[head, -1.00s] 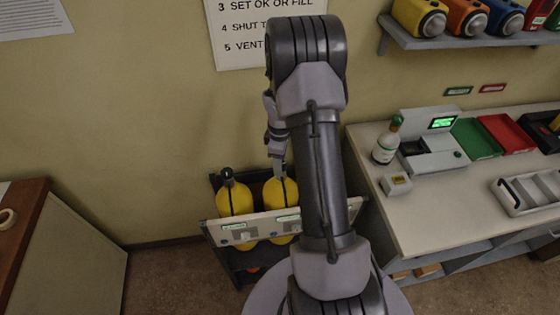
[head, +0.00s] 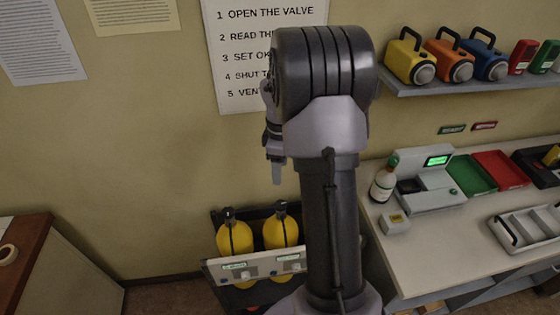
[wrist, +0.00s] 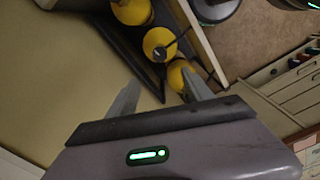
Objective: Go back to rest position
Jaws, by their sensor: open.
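My gripper (head: 277,172) hangs in front of the wall, up and above the rack of yellow cylinders in the head view, partly hidden by my arm. In the wrist view my gripper (wrist: 160,92) shows two fingers spread apart with nothing held between them. A left yellow cylinder (head: 235,240) and a right yellow cylinder (head: 280,232) stand in a dark rack with a pale front panel (head: 225,270). In the wrist view several yellow cylinders show beyond the fingers, including one in the middle (wrist: 158,42). The fingers appear apart from them.
A counter (head: 440,255) at the right holds a bottle (head: 383,182), a device with a green display (head: 428,190), coloured trays and a grey divided tray (head: 525,232). A shelf (head: 450,82) above holds several lamps. A brown-topped cabinet (head: 38,250) stands at the left. Wall before the gripper is clear.

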